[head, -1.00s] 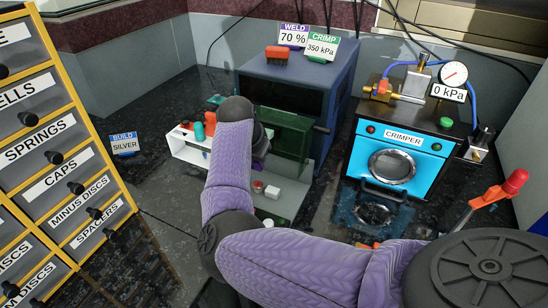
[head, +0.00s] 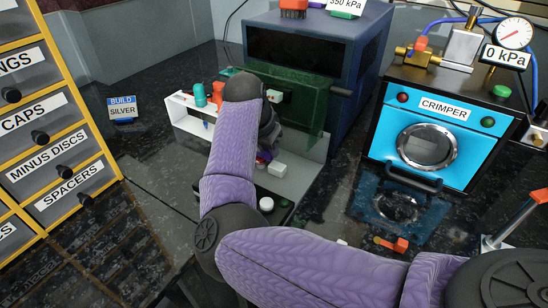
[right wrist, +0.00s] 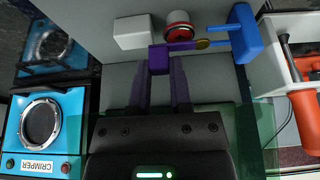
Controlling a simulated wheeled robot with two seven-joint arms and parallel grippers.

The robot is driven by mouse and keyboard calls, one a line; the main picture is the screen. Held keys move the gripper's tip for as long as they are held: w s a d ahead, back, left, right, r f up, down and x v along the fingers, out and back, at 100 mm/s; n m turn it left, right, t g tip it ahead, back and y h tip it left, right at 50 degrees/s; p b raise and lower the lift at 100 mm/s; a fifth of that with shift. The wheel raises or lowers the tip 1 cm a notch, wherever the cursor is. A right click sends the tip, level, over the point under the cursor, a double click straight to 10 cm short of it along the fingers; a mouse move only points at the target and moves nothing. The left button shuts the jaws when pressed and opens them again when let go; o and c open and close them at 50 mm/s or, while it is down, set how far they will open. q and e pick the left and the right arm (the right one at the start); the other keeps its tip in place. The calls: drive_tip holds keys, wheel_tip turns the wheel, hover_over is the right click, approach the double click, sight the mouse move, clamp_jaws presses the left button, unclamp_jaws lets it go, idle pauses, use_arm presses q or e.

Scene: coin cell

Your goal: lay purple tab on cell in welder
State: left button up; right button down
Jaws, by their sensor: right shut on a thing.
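My right gripper (right wrist: 160,78) is shut on the purple tab (right wrist: 158,60), whose thin strip reaches right. In the right wrist view a small gold disc (right wrist: 202,44) lies at the strip's tip, beside a blue holder (right wrist: 245,35) with two prongs; I cannot tell whether it is the cell or whether the strip touches it. The welder (head: 352,65) is the dark blue box with a green see-through door (head: 300,100). In the head view my own arm hides most of the gripper and tab. My left gripper is not in view.
A white block (right wrist: 133,32) and a red-topped white cylinder (right wrist: 179,25) stand close past the fingers. A white rack (head: 187,117) with tools is left of my arm. The crimper (head: 440,120) stands right of the welder. Labelled drawers (head: 60,150) stand at the left.

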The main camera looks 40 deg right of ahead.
drive_tip(key=shift+r, duration=0.15)
drive_tip(key=shift+a+r, duration=0.1)
drive_tip(key=shift+a, duration=0.05)
drive_tip(key=shift+f+p, duration=0.4)
drive_tip(key=shift+f, duration=0.2)
drive_tip(key=c, duration=0.5)
unclamp_jaws()
drive_tip(key=shift+c, duration=0.2)
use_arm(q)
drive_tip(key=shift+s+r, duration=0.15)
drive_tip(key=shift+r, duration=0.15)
